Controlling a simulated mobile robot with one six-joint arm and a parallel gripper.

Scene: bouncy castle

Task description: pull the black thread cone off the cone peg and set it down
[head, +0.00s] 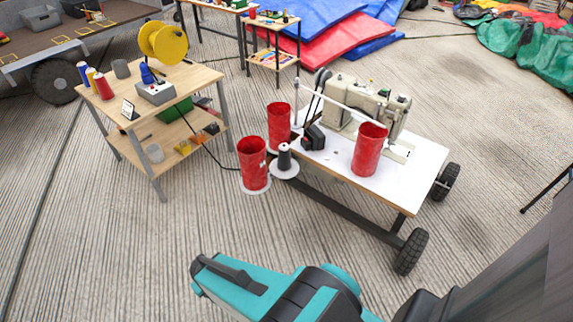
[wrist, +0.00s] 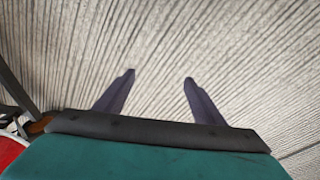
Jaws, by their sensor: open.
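The black thread cone (head: 284,157) stands upright on a white round base (head: 285,170) at the left end of the sewing cart. A pale tip shows above it; the cone peg itself is otherwise hidden inside the cone. Two red cylinders (head: 253,163) stand close on its left side. My gripper (wrist: 159,76) is open and empty, its two fingers apart over bare ribbed floor in the wrist view. The cone is not seen in the wrist view. In the head view my teal arm is in front of the cart, with a gap between it and the cone.
A white-topped wheeled cart (head: 425,160) carries a sewing machine (head: 360,104) and another red cylinder (head: 369,149). A wooden table (head: 186,84) with a yellow reel (head: 163,43) stands at left. A dark cable runs towards the cart. The floor in front is clear.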

